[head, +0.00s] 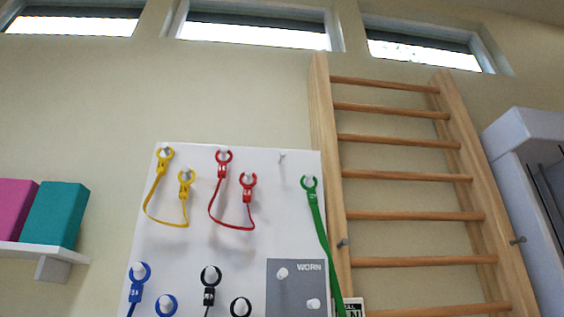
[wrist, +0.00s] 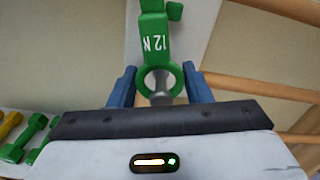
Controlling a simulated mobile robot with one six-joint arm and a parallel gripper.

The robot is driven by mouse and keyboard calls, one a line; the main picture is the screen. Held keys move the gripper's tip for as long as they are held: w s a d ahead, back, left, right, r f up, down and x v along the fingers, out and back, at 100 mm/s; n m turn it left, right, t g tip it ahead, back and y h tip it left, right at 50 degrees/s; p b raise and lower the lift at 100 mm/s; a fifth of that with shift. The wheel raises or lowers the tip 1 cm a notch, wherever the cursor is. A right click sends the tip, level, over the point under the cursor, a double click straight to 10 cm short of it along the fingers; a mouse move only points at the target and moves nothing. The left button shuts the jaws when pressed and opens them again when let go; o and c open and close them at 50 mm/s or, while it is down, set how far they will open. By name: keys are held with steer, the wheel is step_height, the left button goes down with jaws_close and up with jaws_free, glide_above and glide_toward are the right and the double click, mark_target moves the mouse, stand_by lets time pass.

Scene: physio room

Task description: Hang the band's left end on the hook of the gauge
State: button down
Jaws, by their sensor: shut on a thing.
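The green band (head: 319,225) hangs by its upper ring (head: 309,182) from a peg on the white board, and its strap runs down to the right out of view. In the wrist view, the band's other end is a green ring (wrist: 160,81) with a "12 N" tag (wrist: 155,43). My gripper (wrist: 160,88) is shut on this ring, one blue finger on each side. A grey metal piece (wrist: 160,86) shows through the ring; I cannot tell if it passes through. The gauge (head: 351,306) shows only as part of a label at the bottom of the head view.
The white board (head: 265,210) also holds yellow (head: 165,205), red (head: 230,222), blue (head: 137,289) and black (head: 209,291) bands, and a grey "WORN" panel (head: 295,295). Wooden wall bars (head: 410,177) stand right of it. Dumbbells (wrist: 20,138) lie at the left of the wrist view.

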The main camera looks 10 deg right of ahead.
steer(key=c, duration=0.7)
jaws_free()
steer(key=shift+o, duration=1)
steer(key=s+b, duration=0.2)
steer(key=s, duration=0.6)
